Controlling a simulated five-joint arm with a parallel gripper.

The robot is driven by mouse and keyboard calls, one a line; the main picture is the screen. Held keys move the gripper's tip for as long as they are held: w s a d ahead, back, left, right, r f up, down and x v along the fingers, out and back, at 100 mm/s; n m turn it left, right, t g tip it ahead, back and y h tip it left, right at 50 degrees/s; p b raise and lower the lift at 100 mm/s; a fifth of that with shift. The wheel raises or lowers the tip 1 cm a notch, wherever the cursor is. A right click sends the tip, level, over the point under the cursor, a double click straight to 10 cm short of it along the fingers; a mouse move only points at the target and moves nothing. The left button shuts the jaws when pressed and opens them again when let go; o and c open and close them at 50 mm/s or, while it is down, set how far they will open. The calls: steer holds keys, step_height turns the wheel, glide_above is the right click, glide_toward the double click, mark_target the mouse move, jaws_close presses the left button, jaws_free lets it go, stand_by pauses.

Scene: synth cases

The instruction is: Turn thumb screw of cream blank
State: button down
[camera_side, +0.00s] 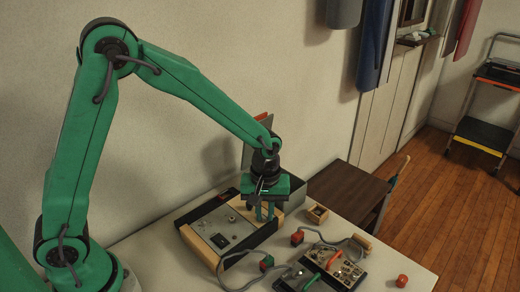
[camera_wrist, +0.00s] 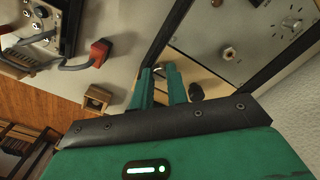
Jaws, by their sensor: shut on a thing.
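My gripper (camera_side: 265,211) is over the right end of a wood-sided case (camera_side: 212,258), pointing down. In the wrist view its two green fingers (camera_wrist: 163,76) close around a small metallic piece at the edge of a pale blank panel (camera_wrist: 205,80). This piece looks like the thumb screw (camera_wrist: 161,68), mostly hidden by the fingertips. The blank looks plain and cream-grey, beside a grey panel (camera_wrist: 232,32) with knobs and markings. In the side view my gripper hides the screw and most of the blank. How far the screw is turned cannot be told.
A dark patch box (camera_side: 325,268) with cables and red plugs (camera_side: 297,238) lies in front. A small wooden box (camera_side: 317,214) stands right of the case, and a red knob-like piece (camera_side: 402,281) near the table's right side. The wall is close behind.

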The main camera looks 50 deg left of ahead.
mark_target(264, 216)
stand_by(0.3)
steer(key=c, duration=1.3)
jaws_free()
steer(key=shift+c, duration=0.2)
step_height(264, 216, up, 7)
steer(key=shift+r, duration=0.45)
